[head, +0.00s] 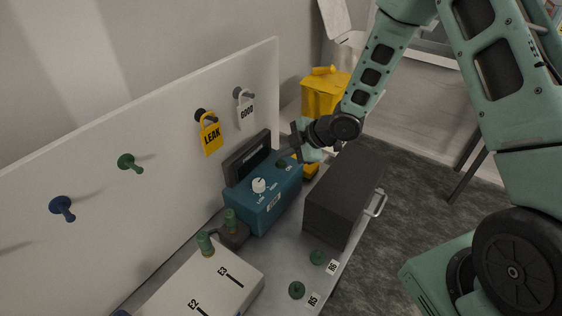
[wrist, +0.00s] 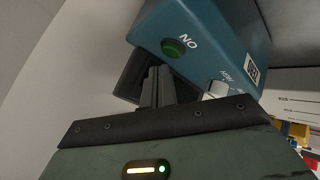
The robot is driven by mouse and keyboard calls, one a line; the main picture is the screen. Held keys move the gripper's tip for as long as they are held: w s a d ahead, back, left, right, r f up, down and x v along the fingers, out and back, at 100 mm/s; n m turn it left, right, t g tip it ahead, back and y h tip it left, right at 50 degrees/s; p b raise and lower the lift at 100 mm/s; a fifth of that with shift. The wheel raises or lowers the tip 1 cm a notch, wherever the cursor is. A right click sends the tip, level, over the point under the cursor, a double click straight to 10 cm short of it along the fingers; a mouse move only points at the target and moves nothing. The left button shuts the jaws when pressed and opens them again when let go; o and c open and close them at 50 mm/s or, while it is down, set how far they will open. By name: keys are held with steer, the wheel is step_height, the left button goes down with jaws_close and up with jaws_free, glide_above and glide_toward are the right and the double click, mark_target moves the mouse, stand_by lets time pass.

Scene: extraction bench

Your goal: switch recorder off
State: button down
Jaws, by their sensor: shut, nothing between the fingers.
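A blue box (head: 262,209) stands on the bench with a white knob (head: 259,185) and a green button (head: 282,163) on its top. In the wrist view the green button (wrist: 173,47) sits beside upside-down lettering that reads ON. A dark panel with a screen (head: 247,158) stands behind the blue box, its lettering too small to read. I cannot tell which unit is the recorder. My gripper (head: 296,142) is shut and empty, above the button end of the blue box. In the wrist view its fingertips (wrist: 157,85) look close to the green button, apparently not touching it.
A dark grey box (head: 341,197) stands right of the blue box. A white board with pegs, a yellow LEAK tag (head: 211,135) and a white GOOD tag (head: 246,112) rises behind. A white box (head: 205,285) with green knobs stands front left. A yellow bin (head: 324,97) is beyond the bench.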

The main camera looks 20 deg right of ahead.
mark_target(283, 164)
step_height(283, 164, up, 5)
steer(key=p, duration=0.3)
steer(key=shift+p, duration=0.3)
stand_by(0.5)
steer(key=shift+s+a+b, duration=0.1)
steer(key=shift+a+b, duration=0.2)
steer(key=shift+b, duration=0.05)
steer(key=s+a+m+g+h+b, duration=0.2)
steer(key=s+m+b, duration=0.1)
steer(key=s, duration=0.7)
steer(key=s+a+r+m+g+h+b, duration=0.1)
steer(key=s+m+b, duration=0.3)
steer(key=s, duration=0.7)
steer(key=s+a+m+g+h+b, duration=0.3)
steer(key=s+b, duration=0.3)
steer(key=s, duration=0.5)
steer(key=shift+s+a+r+m+b, duration=0.25)
steer(key=shift+a+r+m+b, duration=0.05)
steer(key=shift+a+m+b, duration=0.1)
